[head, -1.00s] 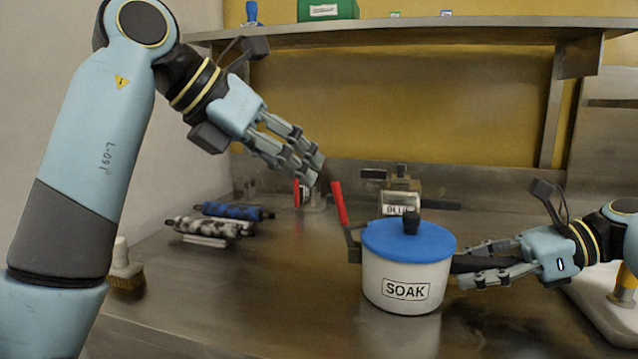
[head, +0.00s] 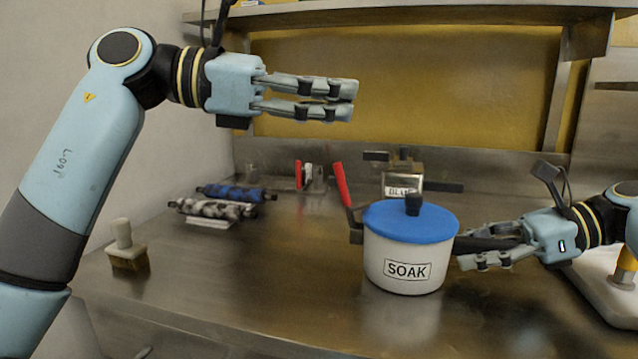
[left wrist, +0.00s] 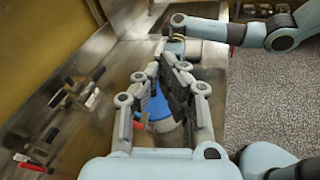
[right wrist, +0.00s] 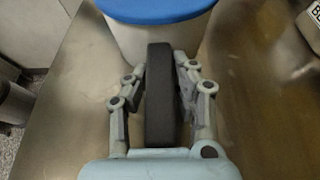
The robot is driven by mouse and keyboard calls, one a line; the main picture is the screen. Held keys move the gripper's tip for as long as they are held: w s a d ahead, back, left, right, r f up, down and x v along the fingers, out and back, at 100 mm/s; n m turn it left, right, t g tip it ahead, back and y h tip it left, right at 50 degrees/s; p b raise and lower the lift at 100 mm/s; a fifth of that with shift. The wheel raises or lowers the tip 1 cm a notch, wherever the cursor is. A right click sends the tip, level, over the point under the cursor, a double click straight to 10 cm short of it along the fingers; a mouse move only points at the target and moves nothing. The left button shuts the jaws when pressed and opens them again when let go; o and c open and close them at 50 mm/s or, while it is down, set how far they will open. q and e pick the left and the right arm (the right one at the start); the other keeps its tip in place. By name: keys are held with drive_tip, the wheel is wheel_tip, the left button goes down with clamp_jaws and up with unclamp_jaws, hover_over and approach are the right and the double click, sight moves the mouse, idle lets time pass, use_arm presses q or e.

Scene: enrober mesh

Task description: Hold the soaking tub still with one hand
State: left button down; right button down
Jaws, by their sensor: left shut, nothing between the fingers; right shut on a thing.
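The soaking tub (head: 388,252) is a white pot labelled SOAK, standing upright on the steel counter. It has a blue lid (head: 395,220) with a black knob. My right gripper (head: 468,247) is shut on the tub's black side handle (right wrist: 160,95), with a finger on each side of it in the right wrist view. My left gripper (head: 345,100) is shut and empty, raised well above the counter, up and to the left of the tub. The tub's blue lid shows partly behind the left fingers in the left wrist view (left wrist: 157,104).
A red handle (head: 343,184) rises at the tub's left side. Blue and mottled rollers (head: 230,194) lie at the back left, near a brush (head: 127,250). The front left counter (head: 250,285) is clear.

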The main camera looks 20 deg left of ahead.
use_arm(q)
drive_tip(key=a+f+n+t+h, duration=0.35)
drive_tip(key=a+f, duration=0.25)
drive_tip(key=a, duration=0.3)
drive_tip(key=n+t+y, duration=0.2)
drive_tip(key=n+t, duration=0.1)
drive_tip(key=n, duration=0.1)
approach(338, 181)
drive_tip(key=x, duration=0.7)
drive_tip(key=shift+d+r, duration=0.1)
drive_tip(key=d, duration=0.1)
drive_tip(key=d+r, duration=0.1)
drive_tip(key=shift+d, duration=0.25)
